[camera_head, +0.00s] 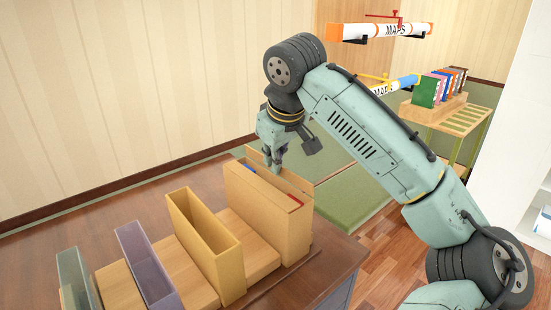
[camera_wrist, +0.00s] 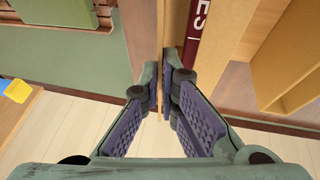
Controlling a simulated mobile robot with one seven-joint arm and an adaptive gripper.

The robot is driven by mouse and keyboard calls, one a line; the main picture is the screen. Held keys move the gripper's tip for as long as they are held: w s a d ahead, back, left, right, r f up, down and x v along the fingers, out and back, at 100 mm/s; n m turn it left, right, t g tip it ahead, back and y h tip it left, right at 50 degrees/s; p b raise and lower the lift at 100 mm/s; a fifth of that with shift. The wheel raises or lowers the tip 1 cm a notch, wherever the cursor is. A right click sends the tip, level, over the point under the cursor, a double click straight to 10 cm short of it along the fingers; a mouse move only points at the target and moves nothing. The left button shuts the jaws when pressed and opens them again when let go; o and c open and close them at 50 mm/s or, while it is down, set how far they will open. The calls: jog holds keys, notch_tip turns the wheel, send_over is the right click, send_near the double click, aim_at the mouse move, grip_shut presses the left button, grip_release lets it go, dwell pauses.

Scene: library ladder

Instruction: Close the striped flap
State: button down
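A tall tan box file (camera_head: 262,212) stands at the right end of the row on the desk, with blue and red items at its open top. A thin tan panel (camera_head: 296,180), seemingly its flap, stands along its far side. No stripes can be made out on it. My gripper (camera_head: 277,169) reaches down at this panel from above. In the wrist view, the fingertips (camera_wrist: 164,85) are close together with the thin panel (camera_wrist: 165,45) between them, and the pads appear to touch it. A dark red spine with white letters (camera_wrist: 195,35) lies just right of it.
An open tan file (camera_head: 207,243), a purple file (camera_head: 147,268) and a grey-green file (camera_head: 76,280) stand to the left on the desk (camera_head: 318,277). Map tubes (camera_head: 382,31) hang on the wall above a small book rack (camera_head: 437,108).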

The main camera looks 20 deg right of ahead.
jog(key=shift+a+f, duration=0.1)
jog(key=t+h+b, duration=0.1)
jog(key=h+b, duration=0.1)
jog(key=b, duration=0.1)
jog(key=a+f+n+t+h+b, duration=0.1)
jog(key=h+b, duration=0.1)
jog(key=b, duration=0.1)
jog(key=s+a+t+h+b, duration=0.1)
jog(key=h+b, duration=0.1)
jog(key=b, duration=0.1)
jog(key=shift+a+f+n+h, duration=0.15)
jog(key=shift+f+n+h, duration=0.05)
jog(key=shift+n+h, duration=0.1)
dwell(0.4)
jog(key=c, duration=1.8)
grip_release()
jog(key=shift+c, duration=0.2)
jog(key=v, duration=0.8)
